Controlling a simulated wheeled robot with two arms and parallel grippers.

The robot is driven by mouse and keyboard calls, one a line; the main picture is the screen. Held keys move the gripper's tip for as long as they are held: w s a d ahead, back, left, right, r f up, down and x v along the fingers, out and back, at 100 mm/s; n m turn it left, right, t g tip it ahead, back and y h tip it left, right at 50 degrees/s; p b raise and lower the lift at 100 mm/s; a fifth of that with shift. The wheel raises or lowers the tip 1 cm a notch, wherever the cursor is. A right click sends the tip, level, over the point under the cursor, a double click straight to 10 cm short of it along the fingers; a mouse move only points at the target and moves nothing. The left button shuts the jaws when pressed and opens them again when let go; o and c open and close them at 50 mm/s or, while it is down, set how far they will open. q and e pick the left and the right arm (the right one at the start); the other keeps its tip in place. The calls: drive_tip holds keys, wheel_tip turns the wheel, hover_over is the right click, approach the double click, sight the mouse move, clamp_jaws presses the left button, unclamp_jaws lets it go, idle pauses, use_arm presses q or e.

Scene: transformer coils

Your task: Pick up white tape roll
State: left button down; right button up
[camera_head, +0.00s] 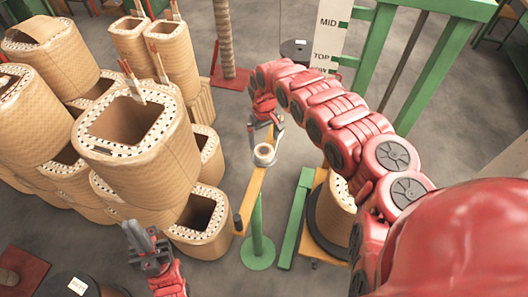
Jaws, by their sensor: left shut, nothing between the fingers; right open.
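The white tape roll (264,154) sits on a narrow orange arm (251,194) on top of a green post stand (258,250), near the middle of the view. My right gripper (265,128) reaches down from the right and is open at the far edge of the roll. Its fingers partly overlap the roll's far side in the picture, and I cannot tell whether they touch it. My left gripper (138,241) is shut and empty at the lower left, in front of the coils and well away from the roll.
Several large tan transformer coils (139,135) crowd the left side. Green frame posts (440,70) and a height board (331,35) stand at the back right. Another coil (337,208) stands right of the stand, partly behind my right arm.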

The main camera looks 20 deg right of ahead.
sight(263, 149)
drive_tip(key=shift+a+f+p, duration=0.1)
drive_tip(key=shift+f+p, duration=0.4)
drive_tip(key=shift+f, duration=0.15)
wheel_tip(263, 149, down, 3)
drive_tip(key=shift+a+r+p, duration=0.1)
drive_tip(key=shift+a+p, duration=0.05)
drive_tip(key=shift+p, duration=0.25)
drive_tip(key=shift+f, duration=0.65)
drive_tip(key=c, duration=1.2)
